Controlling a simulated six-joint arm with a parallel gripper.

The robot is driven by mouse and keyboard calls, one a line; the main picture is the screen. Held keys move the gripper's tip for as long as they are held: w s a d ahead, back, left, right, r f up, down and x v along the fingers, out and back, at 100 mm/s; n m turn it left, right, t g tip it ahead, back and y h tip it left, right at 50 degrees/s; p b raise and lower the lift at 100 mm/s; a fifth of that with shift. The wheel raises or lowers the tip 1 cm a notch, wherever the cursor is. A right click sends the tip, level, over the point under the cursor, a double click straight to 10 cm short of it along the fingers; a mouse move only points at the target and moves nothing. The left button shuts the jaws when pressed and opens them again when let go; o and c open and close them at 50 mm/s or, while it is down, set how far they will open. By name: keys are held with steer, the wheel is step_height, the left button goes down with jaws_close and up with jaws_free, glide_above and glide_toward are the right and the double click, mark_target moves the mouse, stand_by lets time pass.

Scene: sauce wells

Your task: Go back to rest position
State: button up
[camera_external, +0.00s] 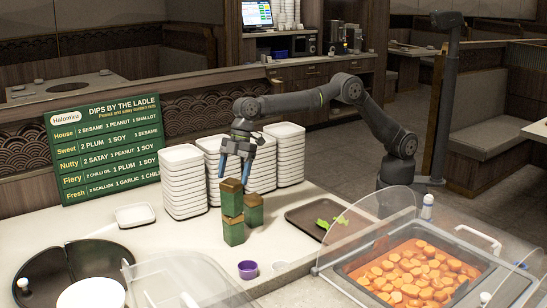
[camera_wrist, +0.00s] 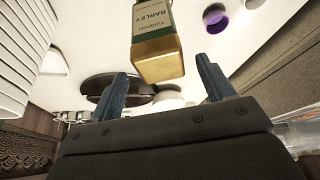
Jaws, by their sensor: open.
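My gripper (camera_external: 234,174) is open and points down just above a small group of green tins with gold-brown tops. One tin (camera_external: 231,204) sits on top of a lower tin (camera_external: 234,234), and a third tin (camera_external: 253,215) stands beside them on the right. In the wrist view, the two blue fingers of my gripper (camera_wrist: 163,85) are spread wide with nothing held between them. A tin labelled BARLEY (camera_wrist: 156,32) shows beyond the fingertips, apart from them.
Tall stacks of white dishes (camera_external: 184,185) stand close behind and left of the tins. A brown tray (camera_external: 300,217) with green leaves lies to the right. A purple cup (camera_external: 247,270) stands in front. A clear guard (camera_external: 365,215) stands by the orange food pan (camera_external: 353,266).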

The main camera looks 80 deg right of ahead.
mark_target(230, 190)
steer(key=x, duration=0.5)
steer(key=shift+a+f, duration=0.15)
steer(key=shift+f, duration=0.15)
step_height(230, 190, up, 4)
steer(key=shift+w+r, duration=0.1)
steer(key=shift+r, duration=0.1)
steer(key=w+d+r, duration=0.2)
steer(key=d+r, duration=0.5)
steer(key=d, duration=0.5)
steer(key=s+a+f+m, duration=0.1)
steer(key=s+a+f, duration=0.4)
steer(key=s, duration=0.4)
steer(key=s+a+f+m+t, duration=0.1)
steer(key=s+a+f+m, duration=0.1)
steer(key=s+a+f, duration=0.3)
steer(key=s+a+f+m, duration=0.1)
steer(key=s+a+f, duration=0.4)
steer(key=s, duration=0.7)
steer(key=shift+s+f+h, duration=0.35)
steer(key=shift+f+h, duration=0.05)
steer(key=shift+f, duration=0.4)
steer(key=shift+a, duration=0.15)
